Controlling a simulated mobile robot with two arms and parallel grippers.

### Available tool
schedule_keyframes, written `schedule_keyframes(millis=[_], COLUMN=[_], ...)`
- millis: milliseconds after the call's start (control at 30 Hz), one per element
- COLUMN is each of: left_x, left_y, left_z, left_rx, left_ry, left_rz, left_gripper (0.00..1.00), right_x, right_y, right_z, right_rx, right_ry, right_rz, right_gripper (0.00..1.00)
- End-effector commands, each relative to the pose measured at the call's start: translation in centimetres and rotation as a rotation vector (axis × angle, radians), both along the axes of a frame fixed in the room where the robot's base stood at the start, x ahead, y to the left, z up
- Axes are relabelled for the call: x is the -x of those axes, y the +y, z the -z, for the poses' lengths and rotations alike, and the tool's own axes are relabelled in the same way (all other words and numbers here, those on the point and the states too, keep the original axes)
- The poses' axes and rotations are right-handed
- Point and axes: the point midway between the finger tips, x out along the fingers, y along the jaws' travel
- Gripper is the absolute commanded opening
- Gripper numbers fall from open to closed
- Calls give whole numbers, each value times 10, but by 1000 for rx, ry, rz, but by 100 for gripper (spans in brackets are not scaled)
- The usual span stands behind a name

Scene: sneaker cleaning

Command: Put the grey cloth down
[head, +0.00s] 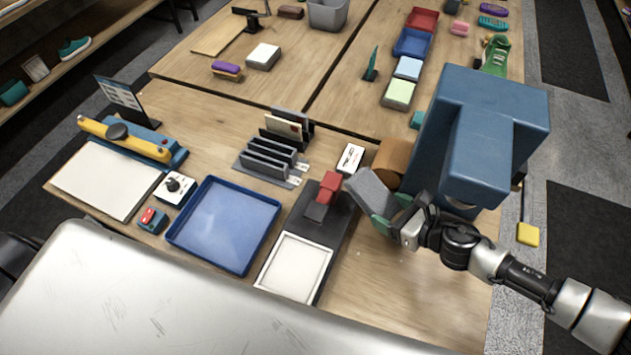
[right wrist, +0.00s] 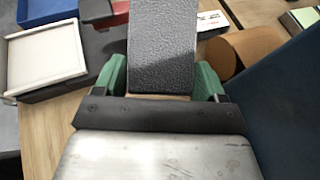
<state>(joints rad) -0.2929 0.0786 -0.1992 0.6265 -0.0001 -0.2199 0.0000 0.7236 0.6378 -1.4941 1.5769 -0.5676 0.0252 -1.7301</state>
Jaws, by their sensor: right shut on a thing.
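The grey cloth (head: 371,190) looks like a stiff, textured grey slab. My right gripper (head: 385,212) is shut on one end of it, and the cloth juts out beyond the fingers toward the back left. In the right wrist view the cloth (right wrist: 163,45) stands between the green fingers of the right gripper (right wrist: 164,82). It appears to be over the table, just right of the black stand with the red block; I cannot tell whether it touches the tabletop. My left gripper is not in view.
A large blue machine (head: 485,130) stands close to the right of the gripper. A brown cylinder (head: 391,158) and a small white box (head: 350,159) lie just behind the cloth. A black stand (head: 330,225) with a white tray (head: 294,267) is to the left. Bare wood (head: 400,290) lies in front.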

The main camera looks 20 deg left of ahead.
Motion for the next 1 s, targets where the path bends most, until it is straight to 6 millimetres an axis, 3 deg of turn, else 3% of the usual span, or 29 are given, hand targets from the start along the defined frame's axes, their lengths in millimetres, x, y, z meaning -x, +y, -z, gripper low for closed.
schedule_keyframes(millis=[167,400,800,1000], left_x=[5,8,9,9], left_y=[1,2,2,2], left_z=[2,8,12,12], left_rx=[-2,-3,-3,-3], left_ry=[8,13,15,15], left_rz=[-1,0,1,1], left_gripper=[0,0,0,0], right_x=[1,1,1,0], right_y=[1,1,1,1], right_z=[8,50,95,100], right_rx=[-1,-2,-2,-2], right_ry=[3,5,3,-1], right_rz=[0,3,2,0], right_gripper=[26,26,26,26])
